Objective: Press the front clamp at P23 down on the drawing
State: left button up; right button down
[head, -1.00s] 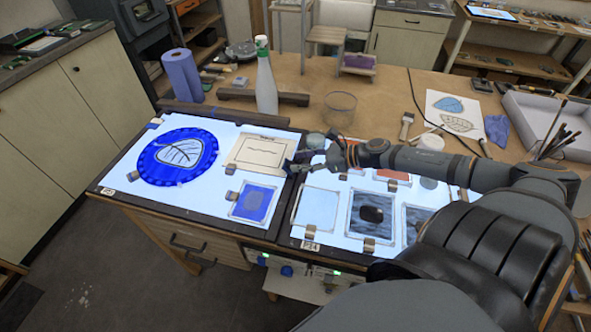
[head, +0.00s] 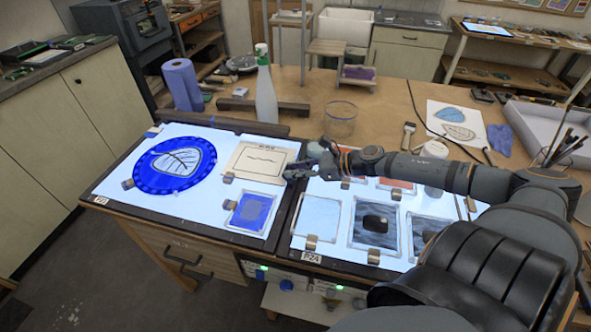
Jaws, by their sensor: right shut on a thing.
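The drawing (head: 262,155), a cream sheet with a wavy line, lies on the lit left panel, whose label (head: 100,200) looks like P23. A small metal clamp (head: 229,178) sits at the drawing's front left corner. My right gripper (head: 290,173) is by the drawing's front right corner, at the border between the two lit panels. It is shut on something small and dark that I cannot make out. Whether it touches the drawing is unclear. The fingers and wrist hide what lies behind them. My left gripper is out of view.
A spray bottle (head: 265,92), a paper roll (head: 183,85) and a glass bowl (head: 340,115) stand behind. Framed panes (head: 318,218) fill the right panel.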

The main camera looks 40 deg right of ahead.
jog(key=shift+w+a+f+g+h+b, duration=0.25)
jog(key=shift+g+h+b, duration=0.35)
jog(key=shift+b, duration=0.45)
jog(key=g+h+b, duration=0.1)
jog(key=b, duration=0.2)
jog(key=w+a+g+h+b, duration=0.1)
jog(key=b, duration=0.3)
jog(key=f+g+h+b, duration=0.1)
jog(key=g+b, duration=0.1)
jog(key=b, duration=0.2)
jog(key=shift+w+a+h, duration=0.15)
jog(key=shift+w+h, duration=0.15)
jog(key=shift+h, duration=0.1)
jog(key=shift+w+a+r+g+h+b, duration=0.2)
jog(key=shift+g+h+b, duration=0.3)
jog(key=shift+g+b, duration=0.45)
jog(key=shift+r, duration=0.1)
jog(key=c, duration=1.2)
grip_release()
jog(key=shift+d, duration=0.1)
